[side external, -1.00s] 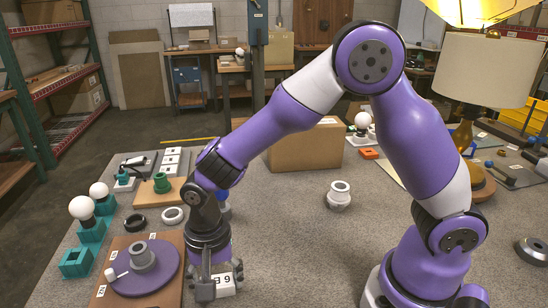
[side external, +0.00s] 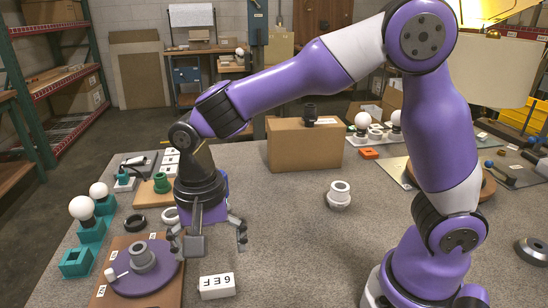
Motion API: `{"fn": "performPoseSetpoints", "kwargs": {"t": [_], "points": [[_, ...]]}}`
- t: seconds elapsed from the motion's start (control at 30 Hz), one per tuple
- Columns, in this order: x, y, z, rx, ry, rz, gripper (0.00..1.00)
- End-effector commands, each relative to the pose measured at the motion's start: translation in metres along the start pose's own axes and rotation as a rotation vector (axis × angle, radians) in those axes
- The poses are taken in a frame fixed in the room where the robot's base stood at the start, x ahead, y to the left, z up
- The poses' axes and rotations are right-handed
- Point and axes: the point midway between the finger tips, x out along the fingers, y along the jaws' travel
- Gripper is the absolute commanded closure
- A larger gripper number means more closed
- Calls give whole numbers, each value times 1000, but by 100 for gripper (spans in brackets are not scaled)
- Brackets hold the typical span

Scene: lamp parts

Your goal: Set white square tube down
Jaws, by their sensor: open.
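The white square tube (side external: 217,286) lies on the grey speckled table, with dark letters on its face. It sits just right of the wooden board (side external: 170,291) that bears a purple disc (side external: 158,276). My gripper (side external: 209,245) is above and slightly left of the tube, pointing down. Its fingers are spread and empty, apart from the tube.
A grey stepped part (side external: 143,259) and a small white piece (side external: 113,274) are on the purple disc. Teal holders with white bulbs (side external: 82,208) stand at left. A cardboard box (side external: 304,143) stands behind. A pale ring-shaped part (side external: 339,195) stands mid-table. The table's front middle is clear.

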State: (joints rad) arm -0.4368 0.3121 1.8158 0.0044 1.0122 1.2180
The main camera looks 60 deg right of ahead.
Motion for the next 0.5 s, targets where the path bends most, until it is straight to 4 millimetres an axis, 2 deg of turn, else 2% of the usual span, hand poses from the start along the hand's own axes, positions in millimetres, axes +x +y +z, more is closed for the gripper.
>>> {"fn": "performPoseSetpoints", "kwargs": {"t": [0.1,0.33,0.43,0.5], "points": [[-23,0,0,0,1,-3,0],[-48,6,-4,-26,8,-19,0],[-64,26,-14,-114,39,-74,0],[-76,49,-23,-212,83,-124,0]]}}
